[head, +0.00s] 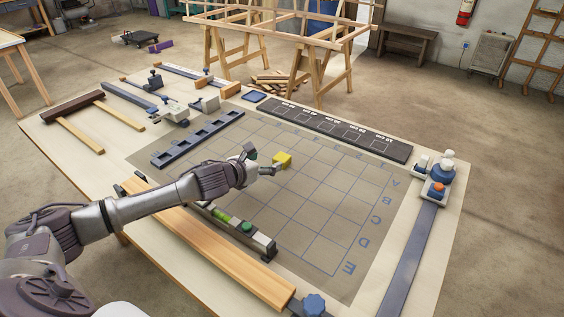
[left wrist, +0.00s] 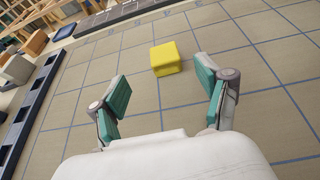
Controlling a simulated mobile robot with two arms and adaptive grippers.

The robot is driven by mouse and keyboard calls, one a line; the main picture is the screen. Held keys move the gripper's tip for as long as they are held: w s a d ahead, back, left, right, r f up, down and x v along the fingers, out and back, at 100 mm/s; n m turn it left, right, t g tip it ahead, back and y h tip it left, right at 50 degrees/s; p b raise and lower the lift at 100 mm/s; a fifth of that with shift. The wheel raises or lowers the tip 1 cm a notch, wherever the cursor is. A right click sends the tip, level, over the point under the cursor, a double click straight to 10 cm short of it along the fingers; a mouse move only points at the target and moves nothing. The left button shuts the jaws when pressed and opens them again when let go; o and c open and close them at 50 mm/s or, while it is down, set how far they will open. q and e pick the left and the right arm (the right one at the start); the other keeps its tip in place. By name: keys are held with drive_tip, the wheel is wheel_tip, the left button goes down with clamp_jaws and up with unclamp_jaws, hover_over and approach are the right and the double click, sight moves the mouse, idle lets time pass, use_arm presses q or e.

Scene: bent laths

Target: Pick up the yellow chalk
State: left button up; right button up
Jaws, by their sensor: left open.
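The yellow chalk (head: 283,159) is a small block on the gridded mat (head: 325,205), just beyond the fingertips of my left gripper (head: 262,166). In the left wrist view the chalk (left wrist: 166,58) lies ahead of the two teal finger pads, between their lines and apart from both. My left gripper (left wrist: 162,98) is open and empty there. My right gripper does not show in either view.
A blue slotted rail (head: 198,139) lies along the mat's left side, and a dark labelled strip (head: 335,130) along its far edge. A level with a green vial (head: 235,228) and wooden laths (head: 215,245) lie near the front. The mat right of the chalk is clear.

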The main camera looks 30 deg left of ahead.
sight(281, 158)
use_arm(q)
drive_tip(key=x, duration=0.3)
drive_tip(key=shift+w+f, duration=0.2)
drive_tip(key=shift+w, duration=0.1)
drive_tip(key=shift+d+f+x, duration=0.1)
drive_tip(key=shift+d+x, duration=0.05)
drive_tip(key=shift+x, duration=1.2)
drive_tip(key=shift+d+f+x, duration=0.15)
drive_tip(key=shift+x, duration=1.25)
drive_tip(key=shift+s, duration=0.2)
drive_tip(key=c, duration=1.2)
drive_tip(key=shift+r, duration=0.1)
drive_tip(key=shift+c, duration=0.2)
